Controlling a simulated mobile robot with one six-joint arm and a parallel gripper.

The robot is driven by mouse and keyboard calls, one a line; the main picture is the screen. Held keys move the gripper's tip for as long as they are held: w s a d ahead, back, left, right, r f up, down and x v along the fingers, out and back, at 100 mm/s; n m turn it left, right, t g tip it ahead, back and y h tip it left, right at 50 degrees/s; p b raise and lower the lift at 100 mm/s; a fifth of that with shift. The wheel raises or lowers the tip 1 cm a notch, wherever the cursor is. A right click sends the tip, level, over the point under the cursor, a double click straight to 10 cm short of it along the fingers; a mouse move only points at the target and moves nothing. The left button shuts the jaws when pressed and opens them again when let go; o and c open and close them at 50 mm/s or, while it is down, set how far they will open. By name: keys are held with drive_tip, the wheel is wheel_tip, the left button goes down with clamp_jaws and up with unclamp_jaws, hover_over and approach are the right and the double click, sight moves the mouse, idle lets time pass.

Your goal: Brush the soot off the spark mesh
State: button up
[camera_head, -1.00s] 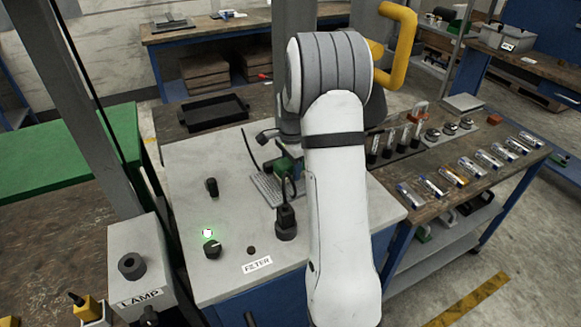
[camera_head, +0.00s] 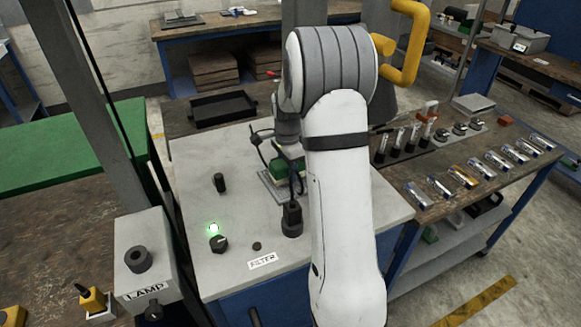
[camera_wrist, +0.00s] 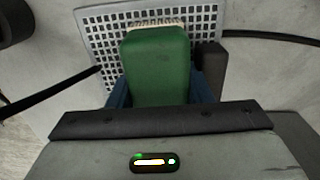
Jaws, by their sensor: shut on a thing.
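The spark mesh is a light grey perforated square plate (camera_wrist: 95,35) on the pale bench top; part of it shows beside the arm in the head view (camera_head: 272,190). My gripper (camera_wrist: 160,92) is shut on a green brush (camera_wrist: 157,65), with blue pads at its two sides. The brush also shows in the head view (camera_head: 288,178), low over the mesh. Brush and gripper hide the near part of the mesh. No soot can be made out.
A black post-like fitting (camera_head: 292,218) stands close to the mesh, with a cable. Knobs and a lit green lamp (camera_head: 213,229) are on the bench top. A black tray (camera_head: 222,110) is behind. Several vials and slides stand right on a wooden bench.

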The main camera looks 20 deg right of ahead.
drive_tip(key=shift+a, duration=0.5)
drive_tip(key=shift+r+p, duration=1.6)
drive_tip(key=shift+r, duration=1.05)
drive_tip(key=shift+f, duration=0.1)
drive_tip(key=p, duration=0.2)
hover_over(292, 187)
drive_tip(key=shift+w, duration=0.15)
drive_tip(key=shift+f, duration=0.15)
drive_tip(key=shift+f+b, duration=1.45)
drive_tip(key=shift+f, duration=0.55)
drive_tip(key=shift+f+b, duration=0.35)
drive_tip(key=shift+f, duration=0.05)
